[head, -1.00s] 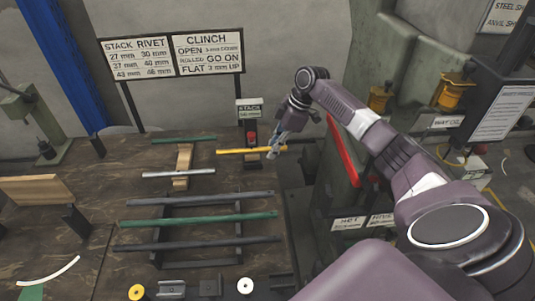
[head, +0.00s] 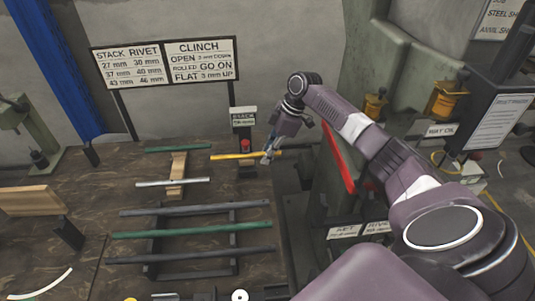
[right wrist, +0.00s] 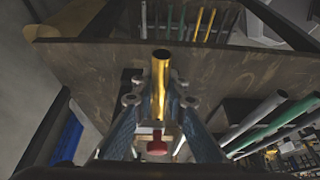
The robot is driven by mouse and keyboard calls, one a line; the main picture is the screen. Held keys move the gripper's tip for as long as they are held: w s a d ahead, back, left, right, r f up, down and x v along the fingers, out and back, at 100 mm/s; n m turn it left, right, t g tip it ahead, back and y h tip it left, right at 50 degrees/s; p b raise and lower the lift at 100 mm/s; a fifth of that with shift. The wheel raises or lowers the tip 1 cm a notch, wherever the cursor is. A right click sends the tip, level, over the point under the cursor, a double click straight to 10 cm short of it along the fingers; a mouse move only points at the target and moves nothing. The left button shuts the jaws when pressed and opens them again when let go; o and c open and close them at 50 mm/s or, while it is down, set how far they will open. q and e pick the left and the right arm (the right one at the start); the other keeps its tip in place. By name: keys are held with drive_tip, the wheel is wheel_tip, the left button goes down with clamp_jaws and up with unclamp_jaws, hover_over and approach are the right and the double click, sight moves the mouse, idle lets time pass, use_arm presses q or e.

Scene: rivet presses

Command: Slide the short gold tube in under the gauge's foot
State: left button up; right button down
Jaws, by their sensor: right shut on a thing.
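The short gold tube (head: 232,157) lies level in the head view, and my right gripper (head: 270,154) is shut on it near its right end. The gauge (head: 245,145), with a red part below a small STACK sign, stands on a dark base. The tube crosses the gauge just below the red part, its left end out past the gauge. I cannot tell whether it is under the foot or in front of it. In the right wrist view the tube (right wrist: 160,80) is between the fingers, with a red knob (right wrist: 157,147) beyond. My left gripper is out of view.
A silver tube (head: 172,182) rests on a wooden block left of the gauge. A rack in front carries dark and green tubes (head: 192,230). A green tube (head: 178,149) lies behind. A machine with a red bar (head: 340,160) stands right of my gripper.

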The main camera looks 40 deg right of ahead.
drive_tip(key=shift+f, duration=0.3)
drive_tip(key=c, duration=1.8)
unclamp_jaws()
drive_tip(key=shift+c, duration=0.2)
drive_tip(key=shift+v, duration=3.75)
drive_tip(key=shift+f, duration=0.1)
